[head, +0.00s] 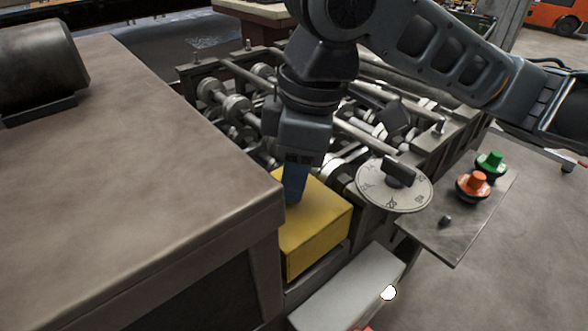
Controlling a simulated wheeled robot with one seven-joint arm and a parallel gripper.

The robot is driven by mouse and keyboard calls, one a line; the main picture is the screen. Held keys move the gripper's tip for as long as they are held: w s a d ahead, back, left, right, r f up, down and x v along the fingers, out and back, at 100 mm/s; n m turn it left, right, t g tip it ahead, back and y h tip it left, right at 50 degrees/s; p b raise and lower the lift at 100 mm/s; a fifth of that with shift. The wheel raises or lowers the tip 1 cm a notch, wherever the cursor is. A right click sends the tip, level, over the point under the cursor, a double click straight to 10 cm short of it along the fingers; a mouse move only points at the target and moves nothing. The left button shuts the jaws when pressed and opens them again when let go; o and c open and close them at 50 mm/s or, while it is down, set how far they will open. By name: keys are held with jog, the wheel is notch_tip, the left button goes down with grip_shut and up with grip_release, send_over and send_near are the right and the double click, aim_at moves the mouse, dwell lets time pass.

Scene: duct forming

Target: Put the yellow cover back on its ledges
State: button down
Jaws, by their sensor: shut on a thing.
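The yellow cover (318,228) is a box-like piece at the near end of the roller machine, between the brown cabinet and the dial. My gripper (294,190) comes down from above onto the cover's top at its far left part. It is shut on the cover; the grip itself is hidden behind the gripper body. The ledges cannot be made out under the cover, so I cannot tell whether it rests on them or hangs just above.
The brown cabinet (130,165) stands close on the left. A round dial (372,190) with a dark handle is right of the cover. An orange button (473,186) and a green button (490,164) sit on a side plate. A pale grey panel (345,290) lies in front. Rollers (240,105) fill the machine behind.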

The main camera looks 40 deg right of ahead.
jog(key=shift+f+b, duration=0.4)
jog(key=shift+f, duration=0.25)
jog(key=shift+c, duration=1.5)
grip_release()
notch_tip(320, 180, up, 9)
jog(key=p, duration=0.8)
